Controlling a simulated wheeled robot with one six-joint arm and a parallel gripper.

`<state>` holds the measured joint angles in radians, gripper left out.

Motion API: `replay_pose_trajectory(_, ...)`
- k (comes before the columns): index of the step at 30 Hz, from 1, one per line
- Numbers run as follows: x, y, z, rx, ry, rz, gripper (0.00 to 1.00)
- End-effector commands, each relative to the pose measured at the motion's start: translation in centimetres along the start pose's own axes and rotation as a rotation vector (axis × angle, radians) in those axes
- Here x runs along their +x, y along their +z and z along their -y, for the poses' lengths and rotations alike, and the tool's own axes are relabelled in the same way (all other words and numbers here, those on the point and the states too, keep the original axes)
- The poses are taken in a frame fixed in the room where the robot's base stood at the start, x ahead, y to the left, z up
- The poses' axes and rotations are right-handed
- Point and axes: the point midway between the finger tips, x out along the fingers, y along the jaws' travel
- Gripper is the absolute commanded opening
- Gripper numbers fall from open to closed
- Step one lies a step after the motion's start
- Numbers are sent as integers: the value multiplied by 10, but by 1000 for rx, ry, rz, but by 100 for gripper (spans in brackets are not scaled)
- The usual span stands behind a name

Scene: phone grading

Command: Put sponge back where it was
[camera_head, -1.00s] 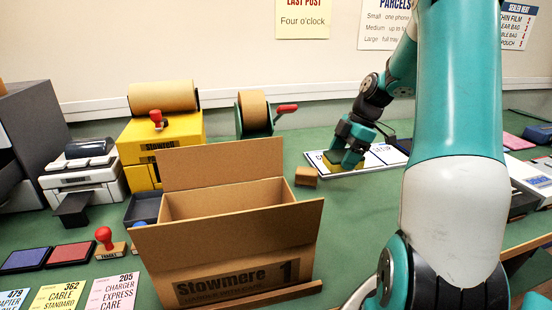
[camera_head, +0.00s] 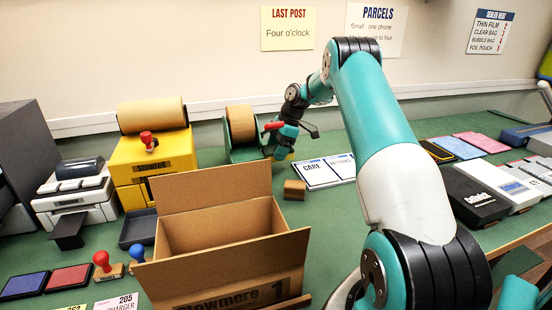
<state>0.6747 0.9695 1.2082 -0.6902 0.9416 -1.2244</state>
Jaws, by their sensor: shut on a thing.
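My gripper (camera_head: 281,147) is at the back of the green bench, close to the right side of the tape dispenser (camera_head: 241,130) and its red handle. It is shut on the sponge (camera_head: 290,155), of which only a small yellowish part shows below the fingers. The fingers and wrist hide most of the sponge. Whether it touches the bench I cannot tell.
A small brown block (camera_head: 294,189) stands in front of my gripper. White cards (camera_head: 325,172) lie to its right. An open cardboard box (camera_head: 215,235) stands in front. Flat phone boxes (camera_head: 476,195) are at the right. Green bench shows between these things.

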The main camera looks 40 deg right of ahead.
Motion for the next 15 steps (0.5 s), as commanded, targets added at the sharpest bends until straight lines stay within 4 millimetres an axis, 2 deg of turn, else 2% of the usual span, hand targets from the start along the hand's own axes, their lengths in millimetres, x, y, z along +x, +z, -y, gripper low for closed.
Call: replay_pose_trajectory(15,48,19,-3,-2,2,0,45)
